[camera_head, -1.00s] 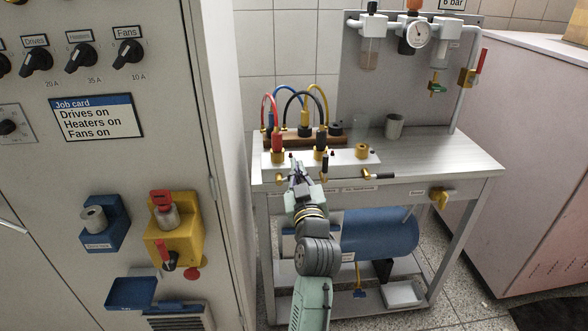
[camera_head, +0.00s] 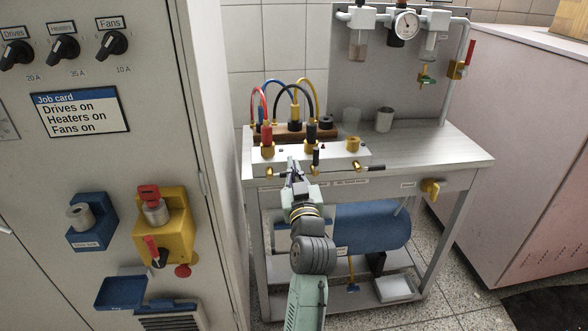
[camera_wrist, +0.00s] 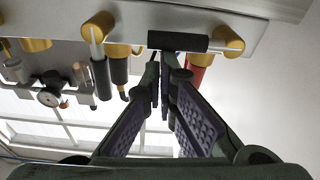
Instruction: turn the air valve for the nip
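A pale manifold (camera_head: 340,157) with brass valves runs along the bench's front edge. The left valve (camera_head: 269,171) has its black lever (camera_wrist: 178,41) lying sideways, as the wrist view shows. The middle valve (camera_wrist: 98,27) has its black lever (camera_wrist: 102,78) square to the manifold; this lever also shows in the head view (camera_head: 316,157). The right valve (camera_head: 357,165) has a sideways lever. My gripper (camera_wrist: 166,75) is open, with a narrow gap, its tips close to the left valve's lever. I cannot tell whether they touch it. The labels below are too small to read.
Coloured hoses (camera_head: 285,100) arch behind the manifold. A metal cup (camera_head: 385,119) stands on the bench top (camera_head: 430,150). A yellow valve (camera_head: 431,187) is on the bench front at right. A blue tank (camera_head: 370,226) lies underneath. A control cabinet (camera_head: 170,110) stands close on the left.

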